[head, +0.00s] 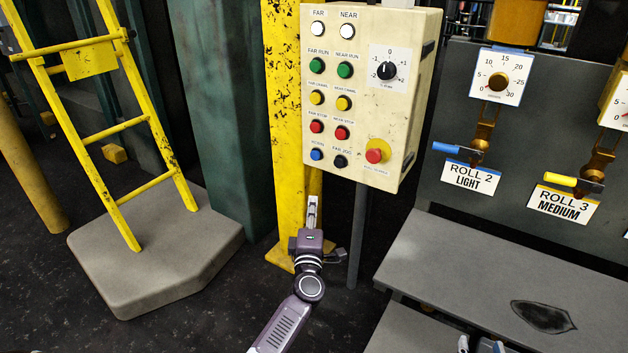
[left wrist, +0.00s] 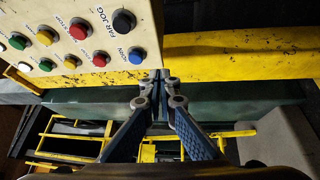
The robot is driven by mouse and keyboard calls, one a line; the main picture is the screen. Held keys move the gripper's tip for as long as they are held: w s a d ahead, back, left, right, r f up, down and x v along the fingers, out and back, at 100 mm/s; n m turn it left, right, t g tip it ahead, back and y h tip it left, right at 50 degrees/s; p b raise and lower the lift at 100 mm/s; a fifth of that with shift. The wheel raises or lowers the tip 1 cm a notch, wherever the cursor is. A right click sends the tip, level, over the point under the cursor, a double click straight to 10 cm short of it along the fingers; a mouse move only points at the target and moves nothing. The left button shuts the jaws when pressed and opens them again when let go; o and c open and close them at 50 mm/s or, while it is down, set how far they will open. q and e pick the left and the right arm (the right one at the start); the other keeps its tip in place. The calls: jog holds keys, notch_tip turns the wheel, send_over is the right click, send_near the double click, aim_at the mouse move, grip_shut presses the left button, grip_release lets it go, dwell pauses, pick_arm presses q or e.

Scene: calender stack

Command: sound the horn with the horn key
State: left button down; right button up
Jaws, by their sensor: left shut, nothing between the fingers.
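The horn key is a round blue button (head: 316,155) at the lower left of the cream control box (head: 400,100). In the left wrist view the same blue horn button (left wrist: 137,55) sits at the box's corner, beside its label. My left gripper (head: 312,200) is below the box's lower edge in the head view, under the blue button. In the left wrist view its fingertips (left wrist: 158,80) are together and empty, close below and right of the button. A gap or contact is hard to judge. Part of my right gripper (head: 480,345) shows at the bottom edge, mostly cut off.
A black button (head: 341,161) is right of the horn key and a red one (head: 316,127) above it. A yellow post (head: 284,120) stands behind the box. A grey ledge (head: 450,265) is at right, and a yellow ladder (head: 110,130) on a grey base at left.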

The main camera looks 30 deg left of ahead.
pick_arm(q)
jog(key=a+r+n+g+y+b, duration=0.2)
jog(key=a+r+n+y+b, duration=0.3)
jog(key=n, duration=0.5)
notch_tip(320, 180, up, 2)
jog(key=shift+s+a+b, duration=0.35)
jog(key=shift+a, duration=0.35)
pick_arm(e)
jog(key=s+r+t+y, duration=0.1)
jog(key=s+r+t, duration=0.2)
jog(key=r, duration=1)
jog(key=shift+s+d+r+t, duration=0.15)
jog(key=shift+s+r+t, duration=0.1)
jog(key=shift+t, duration=0.25)
